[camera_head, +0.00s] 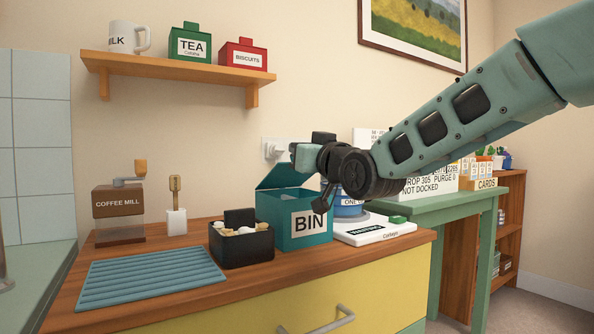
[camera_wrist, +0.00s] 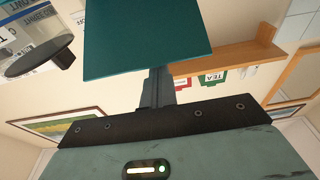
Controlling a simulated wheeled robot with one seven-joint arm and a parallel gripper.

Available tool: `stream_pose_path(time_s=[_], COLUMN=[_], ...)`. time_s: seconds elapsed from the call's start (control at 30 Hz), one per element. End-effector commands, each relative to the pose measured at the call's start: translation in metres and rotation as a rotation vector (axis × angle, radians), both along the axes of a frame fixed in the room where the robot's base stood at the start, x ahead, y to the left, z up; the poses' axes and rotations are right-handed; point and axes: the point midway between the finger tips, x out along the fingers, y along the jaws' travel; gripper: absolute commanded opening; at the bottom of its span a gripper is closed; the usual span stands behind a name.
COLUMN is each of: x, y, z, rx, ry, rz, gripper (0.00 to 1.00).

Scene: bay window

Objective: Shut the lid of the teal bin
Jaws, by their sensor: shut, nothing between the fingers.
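The teal bin (camera_head: 306,228), labelled BIN, stands on the wooden counter. Its lid (camera_head: 284,177) is raised and tilted, hinged at the back. My gripper shows in the wrist view (camera_wrist: 158,88) as dark shut fingers reaching towards a teal panel, which looks like the lid (camera_wrist: 148,40). The panel covers the fingertips, so I cannot tell if they touch it. In the head view, my gripper is at the upper right of the lid, and its fingers are not clear.
A black tub of pebbles (camera_head: 241,246) stands just left of the bin. A white scale (camera_head: 374,231) and a blue-labelled container (camera_head: 348,207) are close on its right. A blue ribbed mat (camera_head: 150,278) lies front left. The shelf (camera_head: 180,68) hangs above.

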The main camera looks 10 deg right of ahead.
Motion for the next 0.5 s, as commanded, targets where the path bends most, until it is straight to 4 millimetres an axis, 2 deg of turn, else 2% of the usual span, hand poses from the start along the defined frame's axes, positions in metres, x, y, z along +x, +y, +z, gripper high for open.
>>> stream_pose_path(time_s=[0.03, 0.23, 0.5], x=[-0.003, -0.013, -0.022], y=[0.000, -0.004, -0.007], z=[-0.015, -0.027, -0.043], rx=[0.008, 0.043, 0.042], ry=[-0.027, -0.133, -0.126], rz=[0.001, 0.000, -0.001], gripper=[0.00, 0.00, 0.00])
